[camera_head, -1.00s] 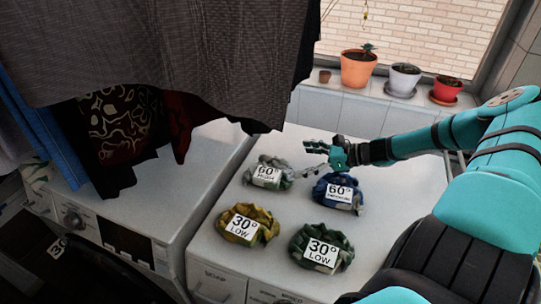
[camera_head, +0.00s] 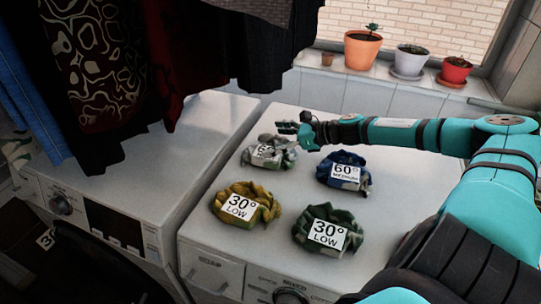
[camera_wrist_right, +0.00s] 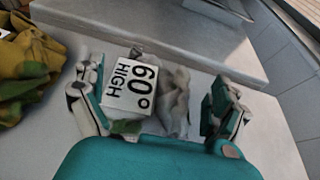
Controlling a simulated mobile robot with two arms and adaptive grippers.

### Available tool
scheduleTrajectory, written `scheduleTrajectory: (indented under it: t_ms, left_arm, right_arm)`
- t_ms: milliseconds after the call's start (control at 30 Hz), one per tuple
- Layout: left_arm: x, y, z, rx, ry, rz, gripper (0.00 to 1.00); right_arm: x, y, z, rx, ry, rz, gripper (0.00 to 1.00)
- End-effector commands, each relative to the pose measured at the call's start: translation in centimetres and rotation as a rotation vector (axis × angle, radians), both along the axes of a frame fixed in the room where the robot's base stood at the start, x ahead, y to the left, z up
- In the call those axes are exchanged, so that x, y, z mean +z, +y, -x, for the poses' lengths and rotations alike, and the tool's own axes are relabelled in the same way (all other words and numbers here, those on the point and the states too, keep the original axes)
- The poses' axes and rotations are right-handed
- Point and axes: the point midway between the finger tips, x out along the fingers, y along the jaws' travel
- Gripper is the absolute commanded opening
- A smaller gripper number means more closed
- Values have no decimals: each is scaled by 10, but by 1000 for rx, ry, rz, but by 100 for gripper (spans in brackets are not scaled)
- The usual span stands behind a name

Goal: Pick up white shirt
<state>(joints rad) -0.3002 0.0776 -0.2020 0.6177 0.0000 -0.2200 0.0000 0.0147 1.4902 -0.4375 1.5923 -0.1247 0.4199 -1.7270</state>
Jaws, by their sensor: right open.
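The white shirt (camera_head: 286,157) is a crumpled whitish-grey bundle with green patches at the back left of the right machine's top. In the right wrist view the shirt (camera_wrist_right: 176,100) shows a "60° HIGH" label. My right gripper (camera_head: 291,130) is at the shirt's far side in the head view. In the right wrist view the gripper (camera_wrist_right: 158,82) is open, with one finger on each side of the shirt. I cannot tell whether the fingers touch it. My left gripper is not in view.
A blue bundle (camera_head: 345,172), a yellow one (camera_head: 245,204) and a green one (camera_head: 327,231) lie nearby, all labelled. Dark clothes (camera_head: 200,50) hang over the left machine (camera_head: 150,190). Potted plants (camera_head: 362,50) stand on the sill behind.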

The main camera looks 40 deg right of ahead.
Motion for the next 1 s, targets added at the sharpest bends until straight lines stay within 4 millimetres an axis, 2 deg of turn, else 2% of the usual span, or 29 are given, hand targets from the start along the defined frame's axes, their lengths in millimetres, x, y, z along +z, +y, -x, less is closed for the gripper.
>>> scheduleTrajectory:
  t_ms: [200,567,1000]
  left_arm:
    - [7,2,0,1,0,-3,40]
    - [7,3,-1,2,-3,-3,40]
    - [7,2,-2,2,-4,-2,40]
  right_arm:
    - [-2,7,-12,0,-3,-1,100]
    - [-5,9,-14,1,1,0,99]
    - [-5,9,-13,2,2,0,41]
